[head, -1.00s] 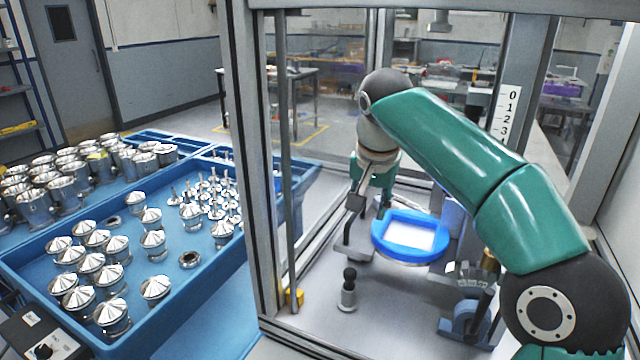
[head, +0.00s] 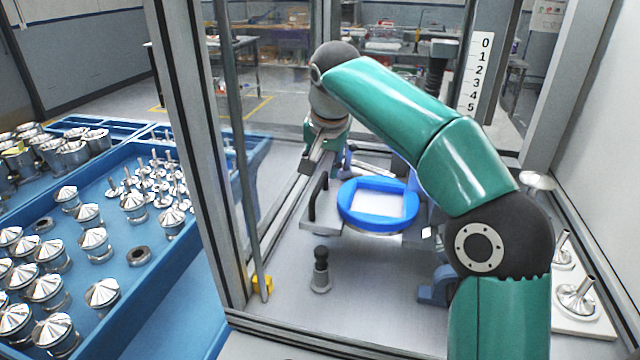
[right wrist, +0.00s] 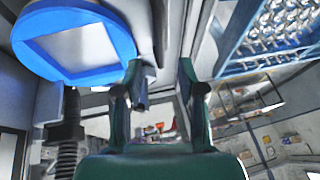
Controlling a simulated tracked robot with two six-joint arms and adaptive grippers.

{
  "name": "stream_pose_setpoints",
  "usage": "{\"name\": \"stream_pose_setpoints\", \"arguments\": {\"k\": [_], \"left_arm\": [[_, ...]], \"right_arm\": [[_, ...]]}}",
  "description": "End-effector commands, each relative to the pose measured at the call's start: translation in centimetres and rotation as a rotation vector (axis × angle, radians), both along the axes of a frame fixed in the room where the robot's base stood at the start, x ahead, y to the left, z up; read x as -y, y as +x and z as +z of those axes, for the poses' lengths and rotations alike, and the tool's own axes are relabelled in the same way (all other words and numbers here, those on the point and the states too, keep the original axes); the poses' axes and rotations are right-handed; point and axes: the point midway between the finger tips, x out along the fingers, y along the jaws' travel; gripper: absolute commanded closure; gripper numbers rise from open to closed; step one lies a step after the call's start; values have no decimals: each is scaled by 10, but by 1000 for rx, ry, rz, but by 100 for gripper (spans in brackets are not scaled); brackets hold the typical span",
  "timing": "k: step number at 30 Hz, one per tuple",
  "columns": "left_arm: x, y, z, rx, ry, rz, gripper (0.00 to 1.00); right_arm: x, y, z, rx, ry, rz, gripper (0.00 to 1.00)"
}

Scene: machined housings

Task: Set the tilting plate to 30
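The tilting plate (head: 321,221) is grey and carries a blue ring (head: 350,215) around a white square. It stands inside the framed cell, in the middle of the head view. The ring also shows at the upper left of the right wrist view (right wrist: 112,62). A dark upright post (head: 311,200) stands at the plate's left side. My right gripper (head: 318,162) is behind and left of the ring, apart from it. In the right wrist view its two fingers (right wrist: 157,90) are spread with no object clearly gripped. The angle dial is hidden behind my right arm. My left gripper is out of view.
A dark-knobbed peg (head: 320,272) stands on the cell floor before the plate. A frame post (head: 195,150) separates the cell from a blue tray (head: 150,290) of metal parts. A numbered scale (head: 478,75) stands behind. Funnel-shaped parts (head: 577,295) stand at right.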

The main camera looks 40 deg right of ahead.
Motion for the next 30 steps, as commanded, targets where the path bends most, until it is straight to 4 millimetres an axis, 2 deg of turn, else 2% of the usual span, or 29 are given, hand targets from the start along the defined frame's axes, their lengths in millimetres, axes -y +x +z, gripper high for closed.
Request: {"name": "stream_pose_setpoints", "arguments": {"k": [1,3,9,21,22,28,29,30], "left_arm": [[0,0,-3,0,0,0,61],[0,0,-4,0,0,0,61],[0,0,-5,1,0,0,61],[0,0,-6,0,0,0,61],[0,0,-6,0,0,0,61],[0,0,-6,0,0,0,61],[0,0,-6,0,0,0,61],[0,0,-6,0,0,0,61]], "right_arm": [[1,4,-12,-4,0,0,61],[4,9,-23,-4,0,-1,61],[8,19,-45,-2,0,-1,61],[9,23,-52,1,0,1,61],[9,23,-52,1,0,1,62],[9,23,-52,1,0,1,96],[9,23,-52,1,0,1,100],[9,23,-52,1,0,1,100]]}}
